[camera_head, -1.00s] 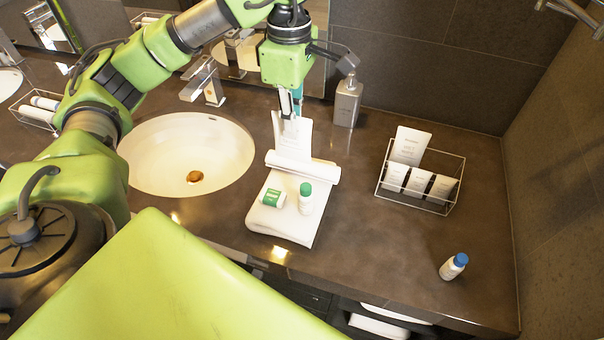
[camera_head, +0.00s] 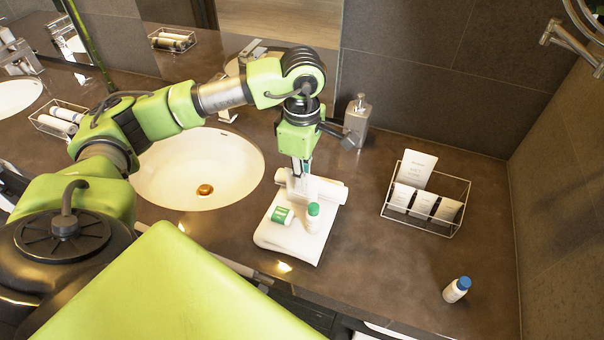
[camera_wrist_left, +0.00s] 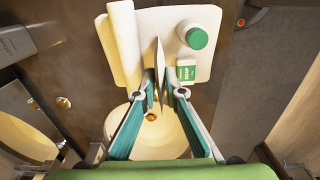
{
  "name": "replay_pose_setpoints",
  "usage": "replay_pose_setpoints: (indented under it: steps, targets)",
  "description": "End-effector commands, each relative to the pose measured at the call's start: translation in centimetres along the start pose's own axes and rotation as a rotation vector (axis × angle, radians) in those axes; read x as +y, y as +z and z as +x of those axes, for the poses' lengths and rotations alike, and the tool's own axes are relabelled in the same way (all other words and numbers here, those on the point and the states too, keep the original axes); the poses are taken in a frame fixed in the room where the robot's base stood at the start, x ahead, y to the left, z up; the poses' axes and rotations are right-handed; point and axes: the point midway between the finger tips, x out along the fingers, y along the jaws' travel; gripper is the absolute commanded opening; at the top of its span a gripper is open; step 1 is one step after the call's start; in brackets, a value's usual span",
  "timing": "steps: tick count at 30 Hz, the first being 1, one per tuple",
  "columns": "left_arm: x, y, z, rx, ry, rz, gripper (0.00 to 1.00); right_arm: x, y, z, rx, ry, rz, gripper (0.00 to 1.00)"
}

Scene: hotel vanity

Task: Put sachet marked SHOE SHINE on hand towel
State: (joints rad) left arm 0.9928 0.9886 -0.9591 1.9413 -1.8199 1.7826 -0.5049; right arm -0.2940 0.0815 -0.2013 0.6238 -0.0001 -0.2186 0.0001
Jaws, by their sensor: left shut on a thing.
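My left gripper (camera_head: 301,172) is shut on a thin white sachet (camera_head: 296,188), over the back part of the white hand towel (camera_head: 285,239). In the left wrist view the sachet (camera_wrist_left: 159,62) shows edge-on between the fingertips (camera_wrist_left: 161,88), so its marking is hidden. The folded towel (camera_wrist_left: 202,72) has a rolled part (camera_wrist_left: 122,45) along one side. A white bottle with a green cap (camera_head: 313,217) and a small green-and-white item (camera_head: 282,215) rest on the towel. I cannot tell whether the sachet touches the towel. My right gripper is not in view.
A wire basket (camera_head: 443,232) on the right holds several white packets (camera_head: 423,204). A soap dispenser (camera_head: 357,120) stands behind the towel. A blue-capped bottle (camera_head: 456,289) stands at front right. The sink (camera_head: 205,170) is left of the towel. Counter between towel and basket is clear.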

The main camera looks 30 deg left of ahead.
Motion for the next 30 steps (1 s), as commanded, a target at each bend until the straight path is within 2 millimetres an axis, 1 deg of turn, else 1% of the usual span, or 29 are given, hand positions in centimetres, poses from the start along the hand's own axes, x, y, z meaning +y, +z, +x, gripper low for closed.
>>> replay_pose_setpoints:
  steps: [5, 6, 7, 17, 20, 21, 23, 26, 30]
  targets:
    - [0.0, 0.0, 0.4, 0.000, 0.000, -0.001, 0.01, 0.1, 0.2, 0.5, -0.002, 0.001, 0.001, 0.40]
    - [0.0, 0.0, 0.2, 0.000, 0.000, -0.001, 0.21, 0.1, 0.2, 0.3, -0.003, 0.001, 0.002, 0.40]
    - [0.0, 0.0, 0.2, 0.000, 0.000, -0.001, 0.27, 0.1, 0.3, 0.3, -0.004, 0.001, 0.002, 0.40]
    - [0.0, 0.0, 0.1, 0.000, 0.000, -0.001, 0.27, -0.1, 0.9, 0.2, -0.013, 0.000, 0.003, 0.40]
    - [0.0, 0.0, -0.3, 0.000, 0.000, -0.001, 0.27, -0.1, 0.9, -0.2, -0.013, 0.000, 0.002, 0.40]
    - [0.1, 0.1, -0.4, -0.002, 0.003, -0.001, 0.27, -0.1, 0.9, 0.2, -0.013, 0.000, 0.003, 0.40]
    - [0.2, 0.1, -1.2, -0.003, 0.005, -0.001, 0.27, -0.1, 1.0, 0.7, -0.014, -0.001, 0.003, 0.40]
    - [0.2, 0.1, -3.2, -0.003, 0.007, -0.001, 0.27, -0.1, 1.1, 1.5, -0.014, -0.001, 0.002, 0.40]
    - [0.2, 0.1, -6.6, -0.004, 0.007, 0.000, 0.27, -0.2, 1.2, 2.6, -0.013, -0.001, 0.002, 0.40]
